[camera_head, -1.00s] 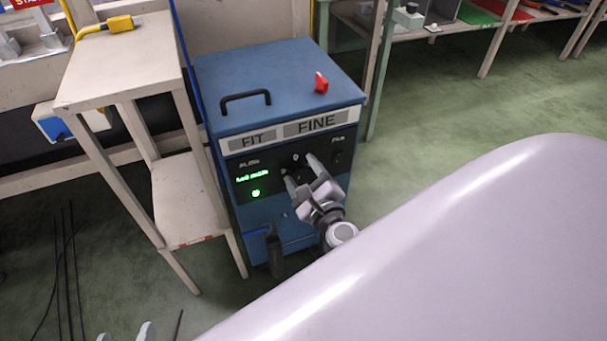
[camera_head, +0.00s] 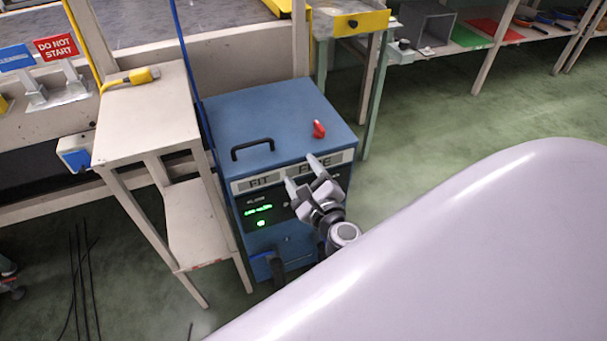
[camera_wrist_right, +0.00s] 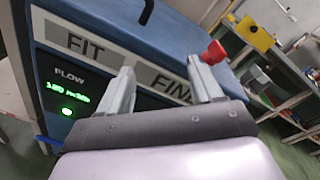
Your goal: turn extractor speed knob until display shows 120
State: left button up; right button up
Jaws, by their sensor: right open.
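The blue extractor cabinet (camera_head: 265,110) stands in the middle of the head view, with FIT and FINE labels along its front top edge. Its green lit display (camera_head: 258,209) is on the black panel at left; it also shows in the right wrist view (camera_wrist_right: 68,93), where the first figure looks like 1 but the rest is too blurred to be sure. My right gripper (camera_head: 300,172) is open, its fingertips overlapping the label strip in view; in the wrist view (camera_wrist_right: 160,68) nothing shows between the fingers. The speed knob is hidden behind the gripper. My left gripper is out of view.
A red knob (camera_head: 318,129) and a black handle (camera_head: 253,148) are on the cabinet top. A beige stand (camera_head: 148,120) with a yellow-ended tool (camera_head: 131,79) is close on the left. Green floor (camera_head: 430,130) is clear to the right.

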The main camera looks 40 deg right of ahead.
pick_arm(q)
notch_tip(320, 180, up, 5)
jog(key=p, duration=0.4)
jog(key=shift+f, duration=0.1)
pick_arm(e)
notch_tip(320, 180, up, 5)
jog(key=shift+r, duration=0.1)
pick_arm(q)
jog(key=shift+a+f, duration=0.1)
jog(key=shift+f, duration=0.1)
